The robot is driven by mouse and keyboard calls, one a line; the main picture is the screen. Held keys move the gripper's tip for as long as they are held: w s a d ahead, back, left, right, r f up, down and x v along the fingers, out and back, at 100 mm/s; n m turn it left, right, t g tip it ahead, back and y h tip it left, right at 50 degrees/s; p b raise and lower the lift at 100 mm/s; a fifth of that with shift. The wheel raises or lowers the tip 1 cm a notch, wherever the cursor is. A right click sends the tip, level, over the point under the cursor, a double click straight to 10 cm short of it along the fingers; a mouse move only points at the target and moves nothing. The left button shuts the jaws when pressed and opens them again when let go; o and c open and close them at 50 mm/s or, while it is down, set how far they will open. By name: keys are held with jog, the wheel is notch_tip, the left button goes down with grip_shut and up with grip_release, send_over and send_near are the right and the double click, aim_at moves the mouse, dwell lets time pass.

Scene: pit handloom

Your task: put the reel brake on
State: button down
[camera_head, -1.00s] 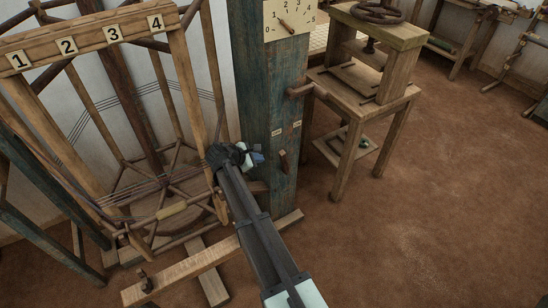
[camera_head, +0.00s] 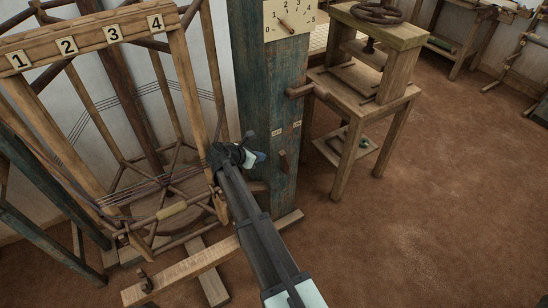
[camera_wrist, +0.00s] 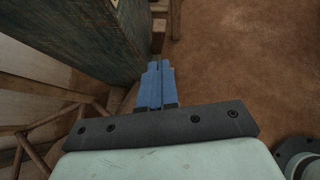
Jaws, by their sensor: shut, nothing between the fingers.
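A small dark wooden lever (camera_head: 283,161) hangs from the face of the blue-green post (camera_head: 262,90), below two small pale labels (camera_head: 277,133) too small to read. I cannot tell for certain that it is the reel brake. The wooden reel (camera_head: 170,190), with its yarn, stands left of the post. My gripper (camera_head: 258,158) is in front of the post, left of the lever and apparently apart from it. In the wrist view its blue fingers (camera_wrist: 157,75) are together and empty, with the post's face at the left.
A numbered dial (camera_head: 288,18) and a round peg (camera_head: 301,90) are higher on the post. A wooden stand with a wheel-topped press (camera_head: 375,45) is at the right. A bobbin rail (camera_head: 85,40) numbered 1 to 4 is upper left. Brown floor (camera_head: 450,190) is open at right.

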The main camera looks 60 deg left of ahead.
jog(key=shift+w, duration=0.1)
jog(key=x, duration=1)
dwell(0.4)
jog(key=w+r+g, duration=0.2)
jog(key=w+g, duration=0.3)
jog(key=w, duration=0.7)
jog(key=shift+w+m+g, duration=0.3)
jog(key=shift+w, duration=0.1)
jog(key=shift+w, duration=0.1)
jog(key=v, duration=1)
jog(key=shift+r, duration=0.25)
